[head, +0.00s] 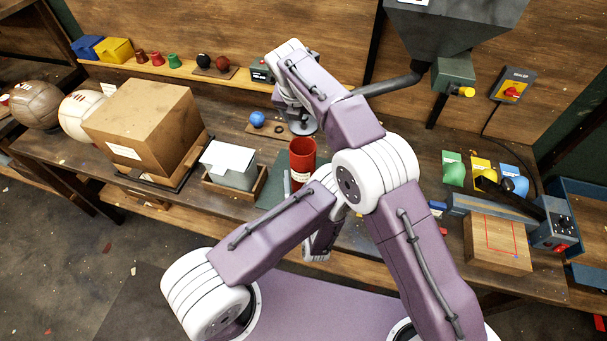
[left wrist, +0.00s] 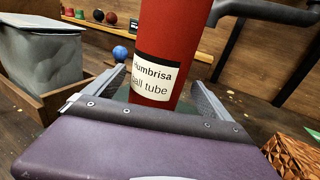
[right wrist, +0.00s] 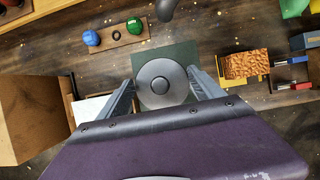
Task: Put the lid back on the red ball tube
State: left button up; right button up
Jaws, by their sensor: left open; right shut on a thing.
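The red ball tube (head: 302,160) stands upright on the bench with its top open. It also shows in the left wrist view (left wrist: 178,40), with a white label. My left gripper (left wrist: 157,90) is open, its fingers on either side of the tube's lower part. In the head view my own arm hides this gripper. The dark grey round lid (right wrist: 160,92), with a knob in its middle, is between the fingers of my right gripper (right wrist: 162,82), which is shut on it.
A grey bin in a wooden tray (head: 232,172) stands left of the tube. A cardboard box (head: 150,125) is further left. A blue ball (head: 257,119) sits on a small board behind. A green mat (right wrist: 180,52) lies below the lid. A dark hopper (head: 455,25) hangs above right.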

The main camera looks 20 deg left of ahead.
aim_at(301, 129)
pick_arm(q)
jog(key=x, duration=0.6)
jog(key=shift+a+r, duration=0.2)
jog(key=shift+r, duration=0.05)
pick_arm(e)
jog(key=shift+s+r, duration=0.25)
jog(key=shift+s, duration=0.15)
jog(key=shift+w+f, duration=0.1)
jog(key=shift+w, duration=0.05)
pick_arm(q)
jog(key=shift+w, duration=0.25)
jog(key=shift+s, duration=0.1)
pick_arm(e)
jog(key=shift+s, duration=0.2)
pick_arm(q)
jog(key=shift+c, duration=1.2)
grip_shut()
pick_arm(e)
jog(key=shift+f, duration=2.4)
jog(key=shift+f, duration=0.1)
pick_arm(q)
jog(key=shift+f, duration=0.1)
pick_arm(e)
jog(key=shift+f, duration=0.8)
